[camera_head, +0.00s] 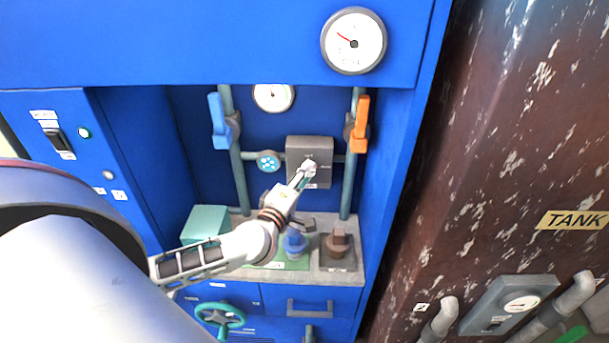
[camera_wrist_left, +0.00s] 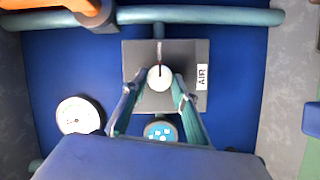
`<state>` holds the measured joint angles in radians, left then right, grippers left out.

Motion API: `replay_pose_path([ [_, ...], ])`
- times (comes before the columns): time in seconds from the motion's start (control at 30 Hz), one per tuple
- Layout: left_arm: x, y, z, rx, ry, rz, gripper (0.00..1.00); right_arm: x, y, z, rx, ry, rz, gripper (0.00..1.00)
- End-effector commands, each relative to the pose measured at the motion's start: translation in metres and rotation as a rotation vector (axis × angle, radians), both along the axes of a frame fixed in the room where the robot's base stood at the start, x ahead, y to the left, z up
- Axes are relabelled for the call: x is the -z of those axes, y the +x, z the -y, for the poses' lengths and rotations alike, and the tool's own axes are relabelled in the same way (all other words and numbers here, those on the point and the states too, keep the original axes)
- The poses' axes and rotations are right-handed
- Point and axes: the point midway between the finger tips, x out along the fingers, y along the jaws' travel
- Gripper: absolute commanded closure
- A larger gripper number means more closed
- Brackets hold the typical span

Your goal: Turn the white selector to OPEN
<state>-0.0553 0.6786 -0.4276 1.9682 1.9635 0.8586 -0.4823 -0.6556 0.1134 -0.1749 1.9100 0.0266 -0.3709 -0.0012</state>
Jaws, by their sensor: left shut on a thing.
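The white selector (camera_head: 310,166) is a small round knob on the front of a grey box (camera_head: 309,147) between two vertical pipes. It also shows in the left wrist view (camera_wrist_left: 160,77), where a dark line on it points to the top of the picture. My left gripper (camera_head: 305,175) is shut on the selector, one finger on each side of it. The fingers (camera_wrist_left: 157,89) also show in the left wrist view. A label "AIR" (camera_wrist_left: 202,77) is on the box. I cannot read an OPEN mark. My right gripper is not in view.
A blue lever (camera_head: 218,121) and an orange lever (camera_head: 361,123) flank the box. A blue round fitting (camera_head: 268,161) is left of it. Below are a teal block (camera_head: 205,223), a blue knob (camera_head: 294,241) and a brown knob (camera_head: 338,244) on a grey ledge.

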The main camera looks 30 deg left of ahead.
Motion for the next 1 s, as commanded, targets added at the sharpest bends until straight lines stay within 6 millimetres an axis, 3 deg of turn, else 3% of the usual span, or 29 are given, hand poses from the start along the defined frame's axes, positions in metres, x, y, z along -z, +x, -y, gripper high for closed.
replay_pose_path([
  [0.3, 0.002, -0.001, 0.001, 0.002, 0.002, -0.004, 0.94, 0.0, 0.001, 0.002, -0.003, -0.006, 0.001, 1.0],
  [0.33, 0.002, -0.001, 0.001, 0.003, 0.002, -0.003, 0.65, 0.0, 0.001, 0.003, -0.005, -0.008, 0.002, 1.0],
  [0.37, 0.002, 0.0, 0.001, 0.003, 0.002, -0.003, 0.57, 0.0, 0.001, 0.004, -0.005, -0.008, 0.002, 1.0],
  [0.4, 0.001, -0.001, 0.001, 0.003, 0.002, -0.003, 0.56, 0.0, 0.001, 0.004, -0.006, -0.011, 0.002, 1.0],
  [0.77, 0.001, -0.003, 0.001, 0.001, 0.002, -0.002, 0.56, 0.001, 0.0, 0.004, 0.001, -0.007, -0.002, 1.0],
  [1.0, 0.002, -0.035, 0.006, 0.003, 0.002, -0.005, 0.56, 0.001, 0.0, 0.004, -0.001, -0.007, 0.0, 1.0],
])
